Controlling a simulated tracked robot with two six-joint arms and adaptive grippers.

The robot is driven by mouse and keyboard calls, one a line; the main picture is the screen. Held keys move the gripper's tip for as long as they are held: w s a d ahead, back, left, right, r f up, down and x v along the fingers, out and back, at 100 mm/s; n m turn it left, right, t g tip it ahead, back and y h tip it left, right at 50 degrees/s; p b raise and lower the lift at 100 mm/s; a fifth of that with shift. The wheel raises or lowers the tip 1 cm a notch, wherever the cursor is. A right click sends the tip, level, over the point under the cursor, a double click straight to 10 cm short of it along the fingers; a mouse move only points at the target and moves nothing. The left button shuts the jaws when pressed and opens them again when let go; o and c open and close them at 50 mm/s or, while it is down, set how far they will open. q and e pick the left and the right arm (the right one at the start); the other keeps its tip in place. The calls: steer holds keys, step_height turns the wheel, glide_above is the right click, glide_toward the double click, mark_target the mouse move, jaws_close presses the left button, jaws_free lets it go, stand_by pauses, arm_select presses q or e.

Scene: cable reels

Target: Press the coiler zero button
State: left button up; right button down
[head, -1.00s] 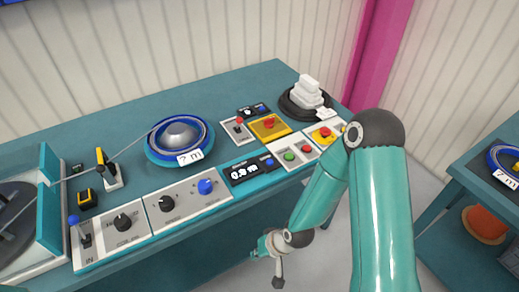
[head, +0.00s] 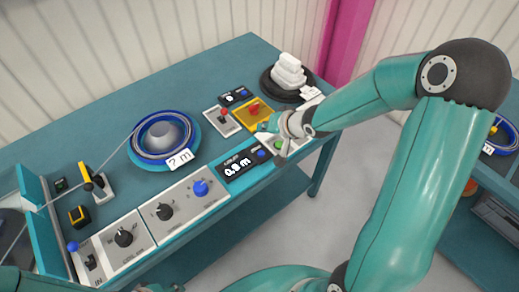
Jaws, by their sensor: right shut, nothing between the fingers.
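The black length display (head: 237,170) on the bench's front panel reads what looks like 0.8 m. A small blue button (head: 262,154) sits at its right end. I cannot read a zero label there. My right gripper (head: 270,136) is shut and empty. It is just above and behind the blue button, over the button panels, and appears apart from the button. It partly hides the panel with the green button (head: 279,145). My left gripper cannot be made out; only parts of my arms show along the bottom edge.
A yellow panel with a red control (head: 254,108) and a red-knobbed lever (head: 223,115) stand close behind the gripper. A second small display (head: 236,96) is farther back. A blue reel (head: 162,140), a blue knob (head: 200,188) and black knobs are to the left. White blocks (head: 289,72) sit at the back.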

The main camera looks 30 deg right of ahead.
steer(key=shift+a+f, duration=0.1)
steer(key=b, duration=0.8)
glide_above(263, 153)
step_height(263, 153, down, 7)
steer(key=shift+r, duration=0.1)
steer(key=shift+f+b, duration=0.5)
steer(key=shift+f, duration=0.45)
steer(key=shift+f, duration=0.35)
steer(key=shift+f+b, duration=0.45)
steer(key=shift+b, duration=0.1)
stand_by(0.7)
stand_by(0.3)
steer(key=shift+a+r+p, duration=0.1)
steer(key=shift+r+p, duration=0.8)
steer(key=shift+p, duration=0.1)
